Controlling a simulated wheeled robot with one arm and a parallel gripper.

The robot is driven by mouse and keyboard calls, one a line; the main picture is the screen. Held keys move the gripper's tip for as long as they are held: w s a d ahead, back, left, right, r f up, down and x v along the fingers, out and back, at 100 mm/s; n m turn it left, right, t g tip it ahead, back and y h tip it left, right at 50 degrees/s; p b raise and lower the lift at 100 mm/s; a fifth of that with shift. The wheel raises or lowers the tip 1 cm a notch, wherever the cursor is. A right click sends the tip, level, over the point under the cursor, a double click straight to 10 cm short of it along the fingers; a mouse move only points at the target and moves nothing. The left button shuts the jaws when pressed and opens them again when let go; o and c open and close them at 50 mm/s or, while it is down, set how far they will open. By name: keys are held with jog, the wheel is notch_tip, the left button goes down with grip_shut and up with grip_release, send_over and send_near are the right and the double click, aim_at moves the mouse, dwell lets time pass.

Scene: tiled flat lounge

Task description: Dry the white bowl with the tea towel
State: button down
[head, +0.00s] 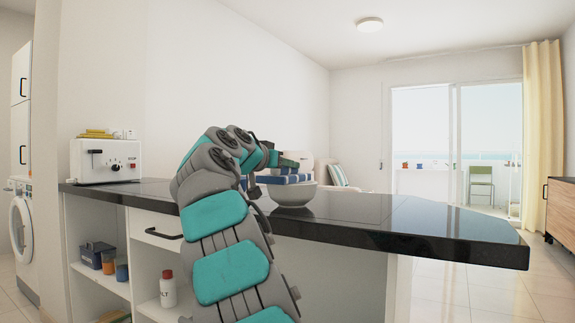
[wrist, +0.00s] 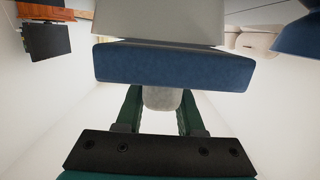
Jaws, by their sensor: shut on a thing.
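The white bowl (head: 292,195), which looks pale grey, stands upright on the black counter, just beyond my bent arm. The tea towel (head: 286,179), a folded blue-and-white bundle, is at the bowl's rim; I cannot tell how far it reaches inside. My gripper (head: 290,162) is over the bowl, shut on the towel. In the wrist view the towel (wrist: 172,66) shows as blue and white bands across the fingertips of my gripper (wrist: 161,92). A pale rounded shape shows between the dark green fingers. The inside of the bowl is hidden.
The black counter (head: 430,230) is clear to the right of the bowl, up to its rounded end. A white toaster-like appliance (head: 105,161) stands at its left end. Open shelves below hold a bottle (head: 168,289) and small containers. An armchair (head: 340,176) is behind.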

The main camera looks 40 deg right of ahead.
jog(key=shift+w+d+p, duration=0.3)
jog(key=shift+w+p, duration=0.1)
jog(key=shift+w, duration=0.3)
jog(key=shift+w+d+p, duration=0.3)
jog(key=shift+w+p, duration=0.05)
jog(key=shift+w, duration=0.35)
jog(key=shift+s+d+f+b, duration=0.15)
jog(key=shift+s+d+b, duration=0.05)
jog(key=shift+s+b, duration=0.25)
jog(key=shift+s+d+f+b, duration=0.1)
jog(key=shift+s+d+b, duration=0.1)
jog(key=shift+s+b, duration=0.15)
jog(key=shift+s+d+b, duration=0.25)
jog(key=shift+s+b, duration=0.1)
jog(key=shift+s, duration=0.3)
jog(key=shift+s+d+b, duration=0.3)
jog(key=shift+s+b, duration=0.05)
jog(key=shift+s, duration=0.3)
jog(key=shift+s+d+b, duration=0.25)
jog(key=shift+s+b, duration=0.1)
jog(key=shift+s, duration=0.3)
notch_tip(320, 180, up, 3)
jog(key=shift+r+p, duration=0.15)
jog(key=shift+p, duration=1.1)
